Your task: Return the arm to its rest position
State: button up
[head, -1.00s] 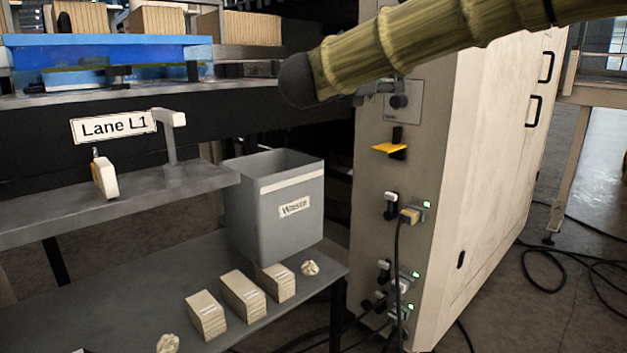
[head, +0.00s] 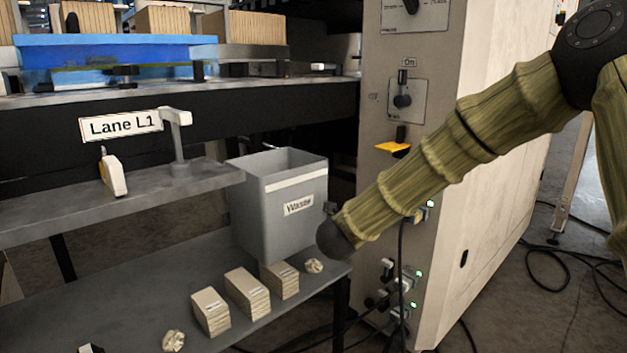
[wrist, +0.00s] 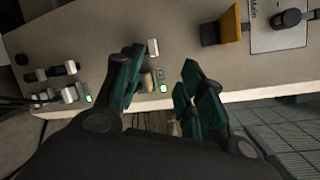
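My arm, in a bamboo-patterned sleeve, slants across the right of the head view from a dark joint at upper right down to a dark rounded end in front of the cabinet's lower left side. The gripper fingers are mostly hidden in the head view. In the wrist view my gripper (wrist: 164,78) has its two dark green-padded fingers spread apart, with nothing between them. The cabinet panel shows beyond them.
The pale cabinet (head: 490,190) carries a yellow lever (head: 392,147), a rotary switch (head: 402,100), plugs and green lights. The grey Waste bin (head: 290,225) stands left of my arm's end. Several paper stacks (head: 247,294) lie on the lower shelf (head: 130,300). Cables (head: 550,270) lie on the floor.

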jog(key=s+f+n+g+y, duration=0.15)
jog(key=s+f+n, duration=0.35)
jog(key=f, duration=0.7)
jog(key=s+d+f+n+g+y, duration=0.1)
jog(key=s+f+n+y, duration=0.3)
jog(key=f, duration=0.8)
jog(key=s+f+n+g+y, duration=0.15)
jog(key=s+f+n, duration=0.45)
jog(key=f, duration=0.6)
jog(key=s+d+f+n+g, duration=0.2)
jog(key=s+f+n+g, duration=0.15)
jog(key=s+f, duration=0.45)
jog(key=s+d+f+n+g, duration=0.15)
jog(key=s+f+n, duration=0.25)
jog(key=s, duration=0.9)
jog(key=s+d+f+n+g, duration=0.2)
jog(key=s+f+n+g, duration=0.15)
jog(key=s+f, duration=0.45)
jog(key=s+d+r+n+g+y+p, duration=0.1)
jog(key=s+r+n+g+p, duration=0.15)
jog(key=s, duration=0.95)
notch_tip(320, 180, up, 37)
jog(key=p, duration=3.6)
jog(key=shift+w+n, duration=0.2)
jog(key=shift+n, duration=0.15)
jog(key=shift+f, duration=0.1)
